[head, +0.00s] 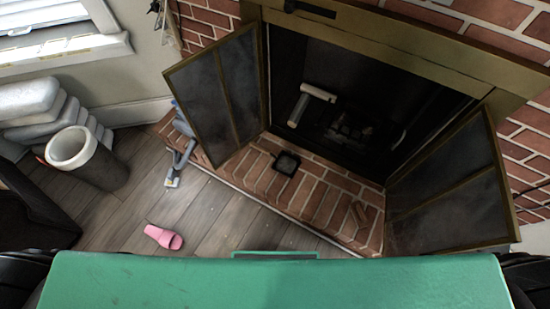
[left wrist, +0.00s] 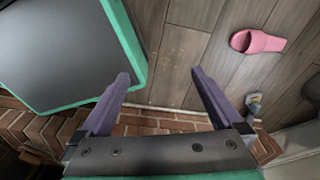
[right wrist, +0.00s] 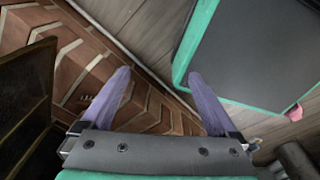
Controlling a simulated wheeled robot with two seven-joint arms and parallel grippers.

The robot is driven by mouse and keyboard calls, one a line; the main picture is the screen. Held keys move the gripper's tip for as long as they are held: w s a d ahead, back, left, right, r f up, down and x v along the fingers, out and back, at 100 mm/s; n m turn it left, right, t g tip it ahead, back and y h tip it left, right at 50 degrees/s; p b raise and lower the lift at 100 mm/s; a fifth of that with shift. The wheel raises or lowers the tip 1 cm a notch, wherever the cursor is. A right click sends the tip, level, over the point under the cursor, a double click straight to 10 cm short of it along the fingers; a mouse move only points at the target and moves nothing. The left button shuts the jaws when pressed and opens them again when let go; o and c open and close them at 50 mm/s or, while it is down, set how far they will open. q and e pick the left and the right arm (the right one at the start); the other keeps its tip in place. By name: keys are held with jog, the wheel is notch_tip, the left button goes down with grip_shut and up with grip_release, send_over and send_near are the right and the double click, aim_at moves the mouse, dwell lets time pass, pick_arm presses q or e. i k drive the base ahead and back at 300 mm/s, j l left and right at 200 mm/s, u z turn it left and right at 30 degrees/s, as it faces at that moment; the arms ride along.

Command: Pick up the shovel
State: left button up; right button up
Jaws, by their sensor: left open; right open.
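What looks like the shovel, a small black square pan (head: 287,163), lies on the brick hearth in front of the fireplace opening in the head view. Its handle is hard to make out. I cannot pick it out in either wrist view. My left gripper (left wrist: 160,75) is open and empty, with purple fingers spread above the floor and the hearth's brick edge. My right gripper (right wrist: 158,73) is open and empty, with its fingers over the brick hearth and floor. Neither gripper shows in the head view, and neither touches the pan.
The fireplace's framed doors, left (head: 215,95) and right (head: 450,195), stand open beside the hearth (head: 262,180). A pale cylinder (head: 318,92) is inside the fireplace.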

aim_at(286, 164)
jog(key=i+j+z, duration=0.15)
jog(key=j+z, duration=0.15)
jog(key=i+j+z, duration=0.25)
jog(key=j+z, duration=0.3)
jog(key=j, duration=0.15)
